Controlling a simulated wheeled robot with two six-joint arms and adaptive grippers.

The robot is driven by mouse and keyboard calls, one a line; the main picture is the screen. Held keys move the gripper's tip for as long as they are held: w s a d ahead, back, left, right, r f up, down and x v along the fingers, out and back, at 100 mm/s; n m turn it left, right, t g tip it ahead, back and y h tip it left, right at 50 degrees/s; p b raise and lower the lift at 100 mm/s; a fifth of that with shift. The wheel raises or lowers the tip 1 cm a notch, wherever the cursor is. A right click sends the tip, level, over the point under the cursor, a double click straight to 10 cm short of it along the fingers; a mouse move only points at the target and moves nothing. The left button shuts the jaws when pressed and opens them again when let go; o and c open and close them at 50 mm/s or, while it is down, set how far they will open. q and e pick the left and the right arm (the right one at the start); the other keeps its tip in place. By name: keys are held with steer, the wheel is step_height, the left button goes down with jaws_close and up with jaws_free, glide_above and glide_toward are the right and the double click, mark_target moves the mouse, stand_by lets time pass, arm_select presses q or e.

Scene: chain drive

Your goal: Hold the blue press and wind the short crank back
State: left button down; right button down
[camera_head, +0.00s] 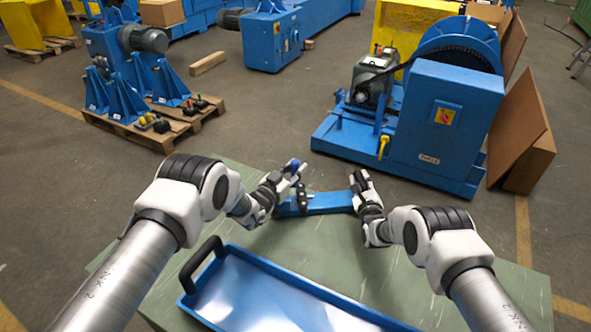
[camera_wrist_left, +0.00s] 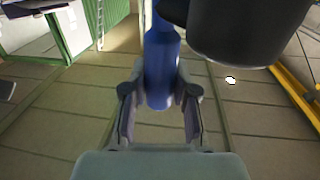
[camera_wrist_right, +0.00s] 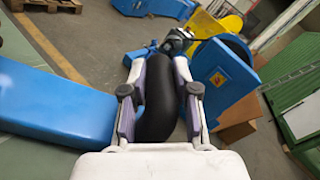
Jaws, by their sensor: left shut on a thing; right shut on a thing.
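The blue press (camera_head: 328,203) lies on the far part of the green table, a long blue body with dark parts at its left end; its body also shows in the right wrist view (camera_wrist_right: 55,105). My left gripper (camera_head: 295,172) is shut on a blue cylindrical grip (camera_wrist_left: 161,70) above the press's left end. This looks like the short crank's handle; the crank's arm is not clear. My right gripper (camera_head: 362,182) is at the press's right end, shut on a thick, curved black handle (camera_wrist_right: 158,95) between its fingers.
A blue tray (camera_head: 262,262) with a black handle (camera_head: 200,262) stands on the table (camera_head: 400,290) in front of the press. A large blue machine (camera_head: 455,120) and a pallet (camera_head: 150,130) with blue brackets stand on the floor beyond. A black rounded part (camera_wrist_left: 245,30) is close above the left gripper.

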arm_select(q)
steer(key=c, duration=0.9)
jaws_free()
step_height(320, 180, up, 10)
steer(key=shift+r, duration=0.1)
